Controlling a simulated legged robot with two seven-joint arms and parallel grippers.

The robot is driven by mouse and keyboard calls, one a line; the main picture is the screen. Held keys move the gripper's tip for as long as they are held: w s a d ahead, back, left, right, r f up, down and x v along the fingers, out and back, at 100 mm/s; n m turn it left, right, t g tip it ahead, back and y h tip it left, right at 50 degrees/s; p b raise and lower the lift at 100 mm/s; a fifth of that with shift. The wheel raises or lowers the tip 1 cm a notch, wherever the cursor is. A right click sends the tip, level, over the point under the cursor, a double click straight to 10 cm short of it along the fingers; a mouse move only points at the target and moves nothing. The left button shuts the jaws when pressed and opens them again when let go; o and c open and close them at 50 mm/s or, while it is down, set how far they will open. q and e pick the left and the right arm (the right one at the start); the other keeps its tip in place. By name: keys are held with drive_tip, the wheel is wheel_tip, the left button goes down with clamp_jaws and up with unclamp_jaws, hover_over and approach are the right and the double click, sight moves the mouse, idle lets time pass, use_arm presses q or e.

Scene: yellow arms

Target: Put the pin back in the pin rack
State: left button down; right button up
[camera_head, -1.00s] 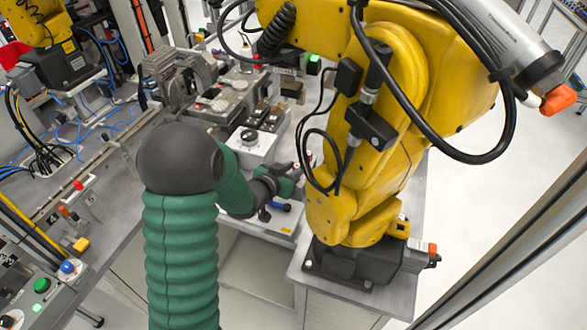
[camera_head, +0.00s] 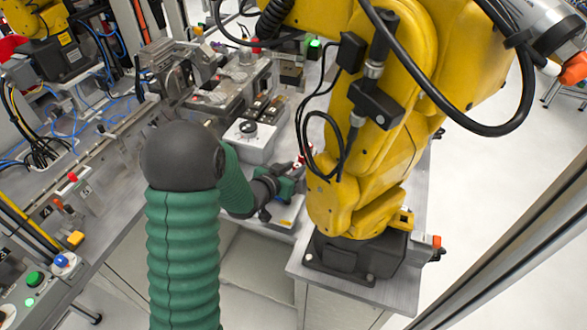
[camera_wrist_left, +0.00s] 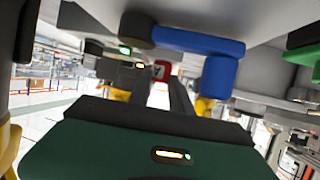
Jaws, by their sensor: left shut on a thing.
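My left gripper (camera_head: 294,167), on the green-sleeved arm, is low over the grey bench beside the yellow robot's base. In the left wrist view its two dark fingers (camera_wrist_left: 162,87) are shut on a small red piece with a pale mark, which I take to be the pin (camera_wrist_left: 162,70). Most of the pin is hidden. A small red bit also shows by the gripper in the head view. A blue angled part (camera_wrist_left: 215,72) is close by in the wrist view. I cannot make out the pin rack for certain. My right gripper is not in view.
The yellow robot arm (camera_head: 365,150) stands just right of my left gripper. A white box with a black knob (camera_head: 248,130) and a grey fixture (camera_head: 225,95) are behind it. A button panel (camera_head: 35,285) is at lower left. Open floor is at the right.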

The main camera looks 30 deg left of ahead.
use_arm(q)
drive_tip(key=c, duration=1.1)
unclamp_jaws()
drive_tip(key=p+v, duration=0.1)
drive_tip(key=v, duration=0.2)
drive_tip(key=p+v, duration=0.2)
drive_tip(key=v, duration=0.1)
drive_tip(key=p+v, duration=0.1)
drive_tip(key=v, duration=0.2)
drive_tip(key=shift+r+p, duration=0.3)
drive_tip(key=shift+r, duration=0.15)
drive_tip(key=p+v, duration=0.2)
drive_tip(key=p, duration=0.9)
drive_tip(key=shift+s+r, duration=0.15)
drive_tip(key=shift+s, duration=0.05)
drive_tip(key=p+v, duration=0.2)
drive_tip(key=f+p+v, duration=0.1)
drive_tip(key=p+v, duration=0.1)
drive_tip(key=v, duration=0.1)
drive_tip(key=shift+s, duration=0.15)
